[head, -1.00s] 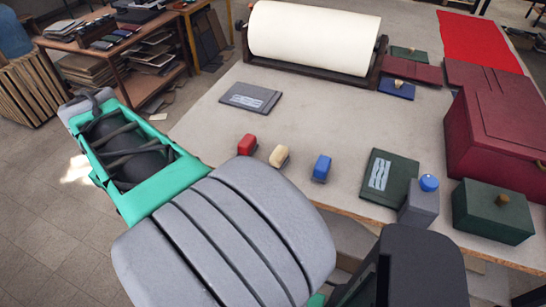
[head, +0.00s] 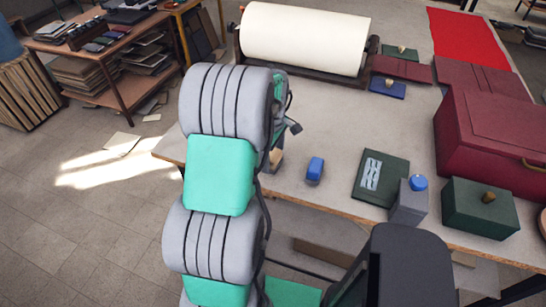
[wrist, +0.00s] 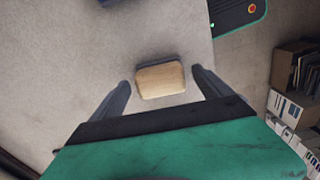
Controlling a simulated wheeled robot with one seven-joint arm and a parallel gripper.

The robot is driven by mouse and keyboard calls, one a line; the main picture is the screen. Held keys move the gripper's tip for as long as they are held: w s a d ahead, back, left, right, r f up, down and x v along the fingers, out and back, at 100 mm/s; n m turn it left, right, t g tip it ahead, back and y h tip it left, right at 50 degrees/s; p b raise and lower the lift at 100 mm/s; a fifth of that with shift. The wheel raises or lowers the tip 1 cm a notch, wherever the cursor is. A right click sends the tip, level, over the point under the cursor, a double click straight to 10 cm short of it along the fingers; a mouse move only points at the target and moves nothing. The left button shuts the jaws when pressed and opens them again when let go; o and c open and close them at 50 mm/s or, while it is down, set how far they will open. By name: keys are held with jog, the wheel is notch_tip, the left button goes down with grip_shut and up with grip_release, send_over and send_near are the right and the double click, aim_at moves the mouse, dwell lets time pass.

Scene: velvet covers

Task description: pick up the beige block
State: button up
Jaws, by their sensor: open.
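The beige block (wrist: 160,80) sits on the pale tabletop, with a darker band along its far side in the wrist view. In the head view only a sliver of the block (head: 275,157) shows beside my arm. My gripper (wrist: 161,77) is open, with one finger on each side of the block and a gap on both sides. The fingers do not appear to touch it. How far they are above the tabletop is hard to tell. My arm hides the fingers in the head view.
A blue block (head: 315,170) stands right of the beige one. Further right are a dark green folder (head: 381,178), a grey box with a blue knob (head: 409,205) and a green box (head: 480,210). A large white roll (head: 304,38) lies at the back. The table's front edge is close.

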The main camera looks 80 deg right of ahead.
jog(key=shift+f, duration=0.45)
jog(key=shift+c, duration=0.6)
jog(key=c, duration=1.5)
